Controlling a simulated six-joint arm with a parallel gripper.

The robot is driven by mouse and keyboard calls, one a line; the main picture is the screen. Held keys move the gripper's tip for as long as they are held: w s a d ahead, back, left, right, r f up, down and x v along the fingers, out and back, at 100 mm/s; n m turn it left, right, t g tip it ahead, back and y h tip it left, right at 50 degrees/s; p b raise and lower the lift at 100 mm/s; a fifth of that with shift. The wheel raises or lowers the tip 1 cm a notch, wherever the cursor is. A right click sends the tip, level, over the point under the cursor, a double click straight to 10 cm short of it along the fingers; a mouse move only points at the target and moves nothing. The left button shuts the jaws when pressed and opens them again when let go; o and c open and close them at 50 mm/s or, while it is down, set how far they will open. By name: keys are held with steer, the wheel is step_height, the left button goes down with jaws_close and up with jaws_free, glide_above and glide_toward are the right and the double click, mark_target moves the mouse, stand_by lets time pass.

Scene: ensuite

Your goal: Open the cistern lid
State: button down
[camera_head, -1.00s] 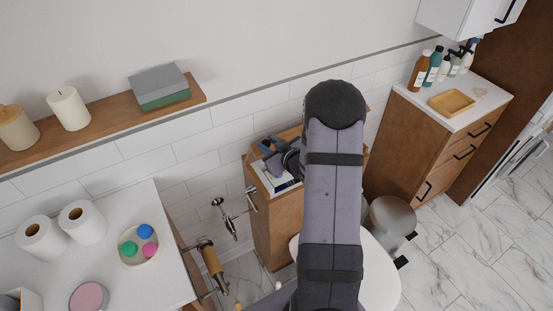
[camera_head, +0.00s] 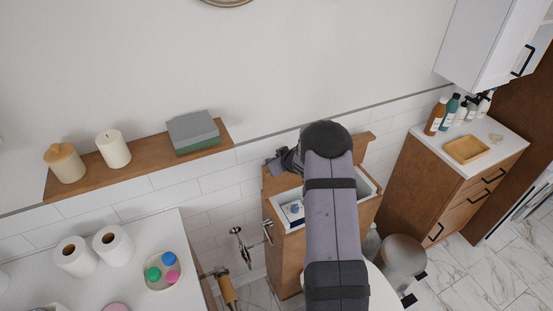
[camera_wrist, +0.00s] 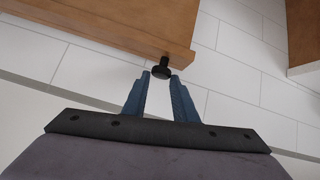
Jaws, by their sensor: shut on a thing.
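The wooden cistern (camera_head: 289,262) stands against the tiled wall, and its open top shows a pale interior with a blue-and-white part inside. Its wooden lid (camera_head: 362,146) is raised along the back edge, mostly hidden behind my arm. In the wrist view the lid (camera_wrist: 130,22) is a brown panel with a small black knob (camera_wrist: 161,71) on its edge. My gripper (camera_wrist: 161,78) has its two blue fingers closed on this knob. In the head view my gripper (camera_head: 284,162) is dark and partly hidden at the lid's left side.
A white counter (camera_head: 130,270) holds paper rolls and a dish. Metal pipework (camera_head: 240,245) sits left of the cistern. A wooden cabinet (camera_head: 425,170) and a bin (camera_head: 400,258) stand at right.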

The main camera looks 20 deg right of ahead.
steer(key=shift+w+d+r, duration=0.15)
steer(key=shift+w+r, duration=0.05)
steer(key=shift+r, duration=0.2)
steer(key=c, duration=1.6)
jaws_free()
steer(key=shift+o, duration=0.7)
steer(key=shift+s+f, duration=0.1)
steer(key=shift+f, duration=0.1)
steer(key=b+v, duration=0.2)
steer(key=v, duration=0.5)
steer(key=shift+b, duration=0.3)
steer(key=shift+s+r, duration=0.1)
steer(key=shift+s, duration=0.05)
